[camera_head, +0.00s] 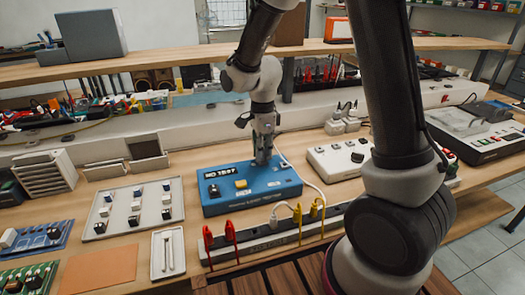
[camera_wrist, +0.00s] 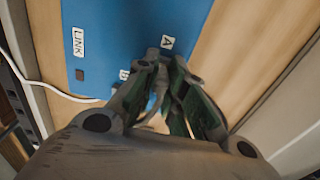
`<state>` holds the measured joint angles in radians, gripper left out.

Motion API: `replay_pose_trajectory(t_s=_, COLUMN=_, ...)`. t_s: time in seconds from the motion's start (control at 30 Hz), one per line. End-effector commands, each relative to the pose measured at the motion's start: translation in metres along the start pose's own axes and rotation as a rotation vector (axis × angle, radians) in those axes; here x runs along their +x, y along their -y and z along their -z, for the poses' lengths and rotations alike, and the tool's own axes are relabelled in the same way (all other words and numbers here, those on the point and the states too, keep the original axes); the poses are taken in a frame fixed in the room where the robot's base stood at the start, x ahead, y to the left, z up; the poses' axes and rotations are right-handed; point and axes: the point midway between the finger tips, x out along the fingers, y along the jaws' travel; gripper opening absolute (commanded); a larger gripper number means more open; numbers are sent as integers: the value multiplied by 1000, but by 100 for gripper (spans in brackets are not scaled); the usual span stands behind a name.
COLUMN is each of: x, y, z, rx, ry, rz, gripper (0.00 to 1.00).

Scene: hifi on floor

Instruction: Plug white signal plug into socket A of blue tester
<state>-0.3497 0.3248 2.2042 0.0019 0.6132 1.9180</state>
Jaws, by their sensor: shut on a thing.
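The blue tester (camera_head: 222,201) lies on the workbench, with a yellow button and a label on its top. In the wrist view its blue face (camera_wrist: 115,25) shows labels "LINK", "A" and "B". My gripper (camera_head: 263,162) points down over the right part of the tester. In the wrist view my gripper (camera_wrist: 165,65) is shut, its tips close beside the "A" label. The white signal plug is mostly hidden between the fingers. I cannot tell whether it is in socket A.
A power strip (camera_head: 265,243) with red, yellow and white plugs runs in front of the tester. A switch tray (camera_head: 97,226) stands left, and a white control box (camera_head: 322,164) right. Bare wood shows between the tray and tester. A shelf with crowded cables runs behind.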

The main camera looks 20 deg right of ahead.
Motion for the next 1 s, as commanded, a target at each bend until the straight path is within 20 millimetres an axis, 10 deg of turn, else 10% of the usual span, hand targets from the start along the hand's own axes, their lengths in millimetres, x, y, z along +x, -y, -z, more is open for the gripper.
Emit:
replay_pose_trajectory(t_s=0.3, x=0, y=0, z=0, rx=0, ry=0, rz=0, gripper=0)
replay_pose_trajectory(t_s=0.47, x=0, y=0, z=0, rx=0, ry=0, rz=0, gripper=37)
replay_pose_trajectory(t_s=1.0, x=-30, y=1, z=0, rx=0, ry=2, rz=5, gripper=37)
